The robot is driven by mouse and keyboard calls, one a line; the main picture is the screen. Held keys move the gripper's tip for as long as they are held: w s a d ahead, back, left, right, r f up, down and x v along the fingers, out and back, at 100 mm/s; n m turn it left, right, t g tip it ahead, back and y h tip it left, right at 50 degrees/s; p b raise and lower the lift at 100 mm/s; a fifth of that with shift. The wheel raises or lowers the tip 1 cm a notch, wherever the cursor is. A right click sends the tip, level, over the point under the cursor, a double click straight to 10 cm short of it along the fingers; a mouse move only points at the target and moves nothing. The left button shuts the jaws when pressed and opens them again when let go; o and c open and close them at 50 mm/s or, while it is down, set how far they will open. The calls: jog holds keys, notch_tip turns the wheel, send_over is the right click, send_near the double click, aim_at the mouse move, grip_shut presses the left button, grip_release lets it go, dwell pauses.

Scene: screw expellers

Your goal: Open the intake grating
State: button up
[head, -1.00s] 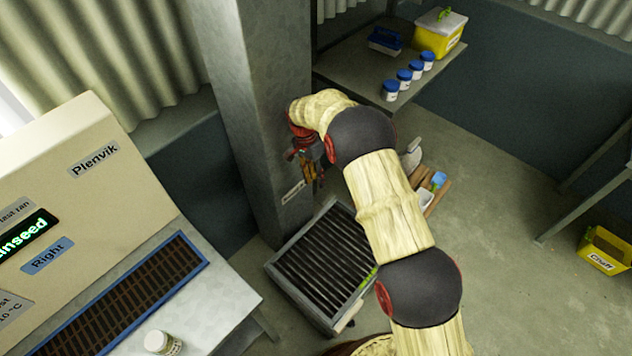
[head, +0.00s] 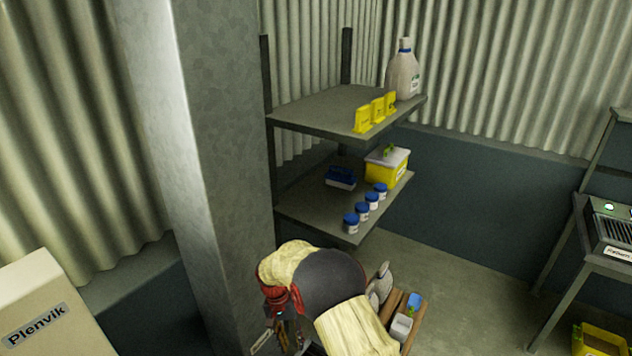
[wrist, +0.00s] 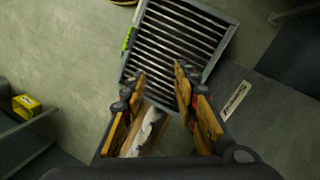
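A grey-framed grating (wrist: 182,42) with dark parallel slats shows at the top of the wrist view. It lies flat over its frame, and a green piece (wrist: 128,39) shows at its left edge. My gripper (wrist: 157,84) is open and empty, its orange-padded fingers apart in front of the grating's near edge. I cannot tell how far above it they are. In the head view my gripper (head: 284,325) is partly seen low beside the grey column, and the grating is out of view.
The grey column (head: 223,150) stands close left of my gripper. Shelves (head: 335,110) hold several blue-lidded jars (head: 362,211) and a yellow box (head: 387,165). A wooden tray (head: 412,325) with tools lies beside my arm. The Plenvik machine (head: 45,305) is at left. Open floor (head: 470,285) lies right.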

jog(key=s+d+r+t, duration=0.2)
jog(key=s+d+r, duration=0.7)
jog(key=r, duration=0.3)
jog(key=s+d+r+n+t+y, duration=0.1)
jog(key=s+d+r+t, duration=0.2)
jog(key=s+d+r, duration=0.5)
jog(key=s+d+r+t+y, duration=0.1)
jog(key=s+d+r+t, duration=0.2)
jog(key=s+d+r, duration=0.6)
jog(key=s+r, duration=0.4)
jog(key=r, duration=0.5)
jog(key=shift+d+n, duration=0.3)
jog(key=shift+d, duration=0.05)
